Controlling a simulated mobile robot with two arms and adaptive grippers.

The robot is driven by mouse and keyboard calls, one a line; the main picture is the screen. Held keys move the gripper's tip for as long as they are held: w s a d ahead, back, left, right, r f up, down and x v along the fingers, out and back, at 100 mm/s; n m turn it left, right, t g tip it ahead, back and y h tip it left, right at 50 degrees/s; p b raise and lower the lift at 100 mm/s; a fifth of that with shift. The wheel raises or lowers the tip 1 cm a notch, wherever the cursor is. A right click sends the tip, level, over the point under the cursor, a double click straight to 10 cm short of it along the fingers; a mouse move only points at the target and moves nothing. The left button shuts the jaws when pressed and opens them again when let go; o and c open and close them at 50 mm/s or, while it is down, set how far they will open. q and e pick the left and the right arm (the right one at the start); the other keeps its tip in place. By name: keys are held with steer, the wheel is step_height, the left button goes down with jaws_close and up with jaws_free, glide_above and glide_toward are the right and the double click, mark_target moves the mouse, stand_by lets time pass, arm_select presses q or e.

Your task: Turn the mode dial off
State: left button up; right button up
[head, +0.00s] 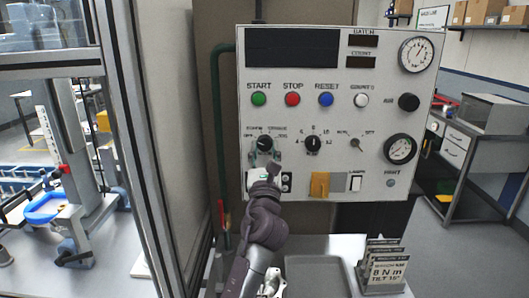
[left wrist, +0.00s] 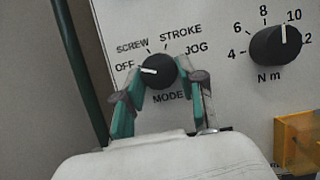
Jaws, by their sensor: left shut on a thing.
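The mode dial (head: 265,143) is a black round knob at the lower left of the grey control panel (head: 300,175). In the left wrist view the mode dial (left wrist: 160,72) has OFF, SCREW, STROKE and JOG around it and MODE below. Its white pointer line points left, at the OFF label. My left gripper (head: 264,157) reaches up to the dial from below. In the left wrist view the teal fingers of my left gripper (left wrist: 160,85) are shut on the dial, one on each side. My right gripper is not in view.
A torque dial (head: 313,144) sits to the right, with a yellow block (head: 320,185) below it. Green, red and blue buttons lie above. A green pipe (head: 218,120) runs along the panel's left side. A grey tray (head: 318,275) and a sign stand (head: 382,268) are below.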

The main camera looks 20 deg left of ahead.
arm_select(q)
steer(key=shift+f+n+y, duration=0.15)
steer(key=shift+n+y, duration=0.15)
steer(key=shift+n, duration=0.3)
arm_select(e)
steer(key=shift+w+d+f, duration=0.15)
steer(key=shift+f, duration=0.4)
arm_select(q)
steer(key=o, duration=1.1)
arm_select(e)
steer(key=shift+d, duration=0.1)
arm_select(q)
steer(key=shift+o, duration=0.2)
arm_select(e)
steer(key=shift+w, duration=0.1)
arm_select(q)
steer(key=v, duration=1.2)
steer(key=shift+d, duration=0.1)
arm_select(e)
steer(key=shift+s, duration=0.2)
